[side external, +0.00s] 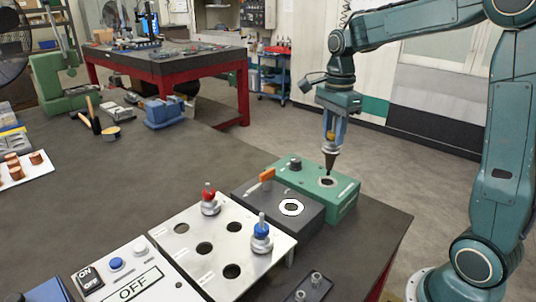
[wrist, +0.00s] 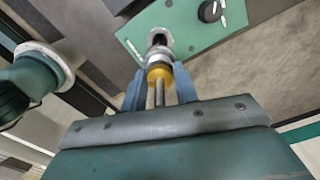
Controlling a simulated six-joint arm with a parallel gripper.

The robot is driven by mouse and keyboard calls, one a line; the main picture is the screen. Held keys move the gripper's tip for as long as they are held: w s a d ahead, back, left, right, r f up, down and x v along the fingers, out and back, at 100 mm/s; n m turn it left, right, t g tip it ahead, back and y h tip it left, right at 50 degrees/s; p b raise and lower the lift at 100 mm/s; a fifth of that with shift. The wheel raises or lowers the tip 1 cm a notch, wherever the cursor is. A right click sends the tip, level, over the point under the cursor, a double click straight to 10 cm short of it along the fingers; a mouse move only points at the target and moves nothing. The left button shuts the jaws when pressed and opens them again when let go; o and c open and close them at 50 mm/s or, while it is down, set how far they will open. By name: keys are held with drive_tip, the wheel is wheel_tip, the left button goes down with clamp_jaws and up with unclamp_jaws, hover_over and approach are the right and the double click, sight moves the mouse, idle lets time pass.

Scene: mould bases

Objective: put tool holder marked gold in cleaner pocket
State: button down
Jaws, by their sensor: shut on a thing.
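My gripper (side external: 334,128) is shut on the tool holder with a yellow-gold band (side external: 331,136). The holder hangs upright, with its grey flange below the band and its dark taper pointing down. Its tip is at or just above the round hole in the green block (side external: 346,203); I cannot tell whether it has entered. In the wrist view, the gold-banded holder (wrist: 158,74) sits between the blue fingers of my gripper (wrist: 160,88). Its lower end is in line with the hole in the green plate (wrist: 190,35) and partly hides it.
A dark grey block (side external: 308,222) with a white-ringed hole and orange handle adjoins the green block. A black knob (side external: 295,163) stands on the green block. The pale rack plate (side external: 182,262) carries a red-topped holder (side external: 209,199) and a blue-topped holder (side external: 261,235), with several empty holes.

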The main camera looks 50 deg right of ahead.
sight(329, 168)
drive_tip(key=shift+f, duration=4.25)
drive_tip(key=c, duration=1)
unclamp_jaws()
drive_tip(key=shift+f, duration=0.1)
wheel_tip(329, 168, up, 14)
drive_tip(key=shift+f, duration=0.1)
drive_tip(key=shift+s, duration=0.1)
